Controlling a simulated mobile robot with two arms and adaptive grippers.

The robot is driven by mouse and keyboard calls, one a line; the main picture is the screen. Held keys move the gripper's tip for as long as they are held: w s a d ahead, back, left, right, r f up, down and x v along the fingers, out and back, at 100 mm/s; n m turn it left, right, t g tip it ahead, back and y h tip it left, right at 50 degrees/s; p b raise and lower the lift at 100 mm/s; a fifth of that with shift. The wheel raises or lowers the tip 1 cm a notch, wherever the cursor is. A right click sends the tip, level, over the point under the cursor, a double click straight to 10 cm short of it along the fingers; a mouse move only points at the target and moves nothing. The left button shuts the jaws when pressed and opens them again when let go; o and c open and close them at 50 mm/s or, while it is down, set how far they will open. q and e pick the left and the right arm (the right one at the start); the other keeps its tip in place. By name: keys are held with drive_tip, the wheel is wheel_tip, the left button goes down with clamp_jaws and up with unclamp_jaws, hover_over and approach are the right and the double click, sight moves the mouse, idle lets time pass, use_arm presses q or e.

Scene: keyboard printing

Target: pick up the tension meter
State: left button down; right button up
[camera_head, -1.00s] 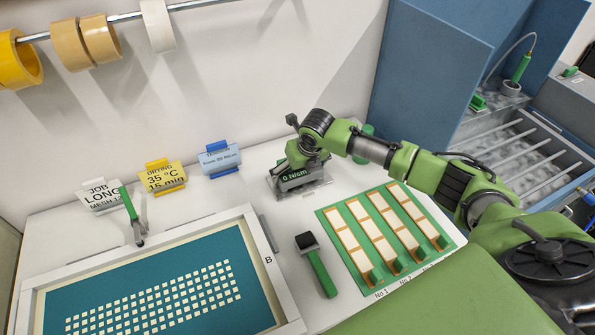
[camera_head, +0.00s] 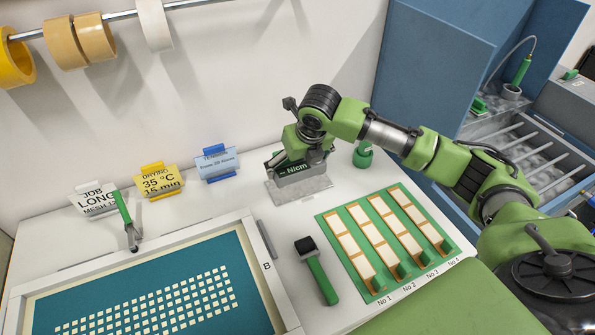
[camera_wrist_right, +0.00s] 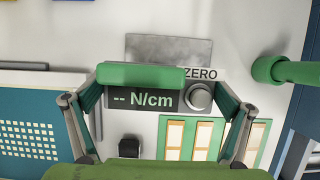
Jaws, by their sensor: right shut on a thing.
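The tension meter (camera_head: 297,172) is a dark block with a green top and a display reading "-- N/cm". My right gripper (camera_head: 308,158) is shut on it, and the meter appears raised above a grey metal plate (camera_head: 300,190) on the table. In the right wrist view the meter (camera_wrist_right: 143,98) sits between the two fingers of the right gripper (camera_wrist_right: 160,108), with a round knob at its right end. The plate, with the word "ZERO" beside it, shows behind it in that view (camera_wrist_right: 165,49). My left gripper is not in view.
A framed screen (camera_head: 140,290) with a teal mesh lies at front left. A green-handled squeegee-like tool (camera_head: 320,277) and a green board with strips (camera_head: 357,284) lie in front. A green cylindrical thing (camera_head: 363,156) stands right of the plate. Signs stand at back left.

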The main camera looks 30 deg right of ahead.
drive_tip(key=s+a+r+b, duration=0.2)
drive_tip(key=s+a+r, duration=0.2)
drive_tip(key=s, duration=0.4)
drive_tip(key=shift+s+a+r, duration=0.4)
drive_tip(key=shift+r, duration=0.2)
drive_tip(key=o, duration=0.8)
drive_tip(key=c, duration=1)
